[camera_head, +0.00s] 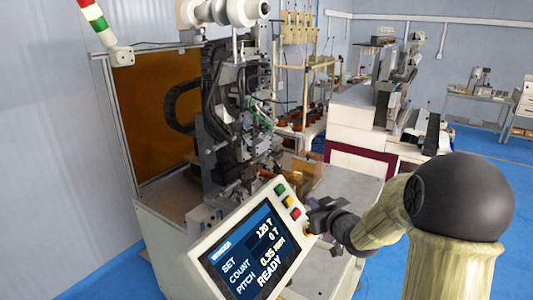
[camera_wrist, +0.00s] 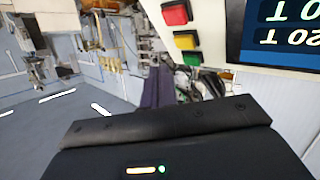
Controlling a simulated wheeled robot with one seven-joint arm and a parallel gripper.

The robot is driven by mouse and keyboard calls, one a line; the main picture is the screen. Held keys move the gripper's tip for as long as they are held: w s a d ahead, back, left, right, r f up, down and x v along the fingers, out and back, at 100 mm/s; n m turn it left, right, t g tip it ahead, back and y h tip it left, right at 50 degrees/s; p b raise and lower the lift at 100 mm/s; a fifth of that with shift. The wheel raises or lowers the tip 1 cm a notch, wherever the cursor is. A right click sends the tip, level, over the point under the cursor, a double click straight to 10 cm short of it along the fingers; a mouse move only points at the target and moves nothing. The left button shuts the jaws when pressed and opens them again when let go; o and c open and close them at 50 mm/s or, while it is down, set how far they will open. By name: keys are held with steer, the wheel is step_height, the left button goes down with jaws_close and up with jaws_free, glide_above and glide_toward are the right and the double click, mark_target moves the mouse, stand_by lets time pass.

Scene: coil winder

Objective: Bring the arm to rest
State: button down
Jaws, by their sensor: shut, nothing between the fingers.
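My gripper (camera_head: 316,214) is at the right edge of the control panel (camera_head: 206,258), close to its buttons, with the arm reaching in from the right. It is shut and holds nothing. I cannot tell whether it touches the panel. In the wrist view, the black gripper body fills the bottom and the panel (camera_wrist: 280,97) is at upper right, its text upside down. The screen (camera_head: 250,252) reads SET 120 T, COUNT 0 T, PITCH 0.35 mm, READY. A green button (camera_head: 280,189), a yellow button (camera_head: 288,201) and a red button (camera_head: 296,213) line the panel's edge.
The coil winding machine (camera_head: 232,120) stands behind the panel on a light bench. An orange screen (camera_head: 155,110) and a grey wall are at left. Another white machine (camera_head: 360,118) stands behind at right. Blue floor (camera_head: 500,148) is open at far right.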

steer(key=s+f+m+g+h, duration=0.1)
steer(key=s+f+g, duration=0.3)
steer(key=s, duration=0.5)
steer(key=s+a+f+m+g+h+b, duration=0.1)
steer(key=s+f+g, duration=0.3)
steer(key=s, duration=0.4)
steer(key=s+a+f+m+g+h, duration=0.1)
steer(key=s+f+m+g+h, duration=0.1)
steer(key=s, duration=0.7)
step_height(320, 180, down, 3)
steer(key=shift+s+r+m+g+h+b, duration=0.1)
steer(key=shift+s+m+g+h+b, duration=0.25)
steer(key=shift+m+g, duration=0.55)
steer(key=shift+w+d, duration=0.1)
steer(key=shift+w, duration=0.05)
steer(key=shift+d, duration=0.1)
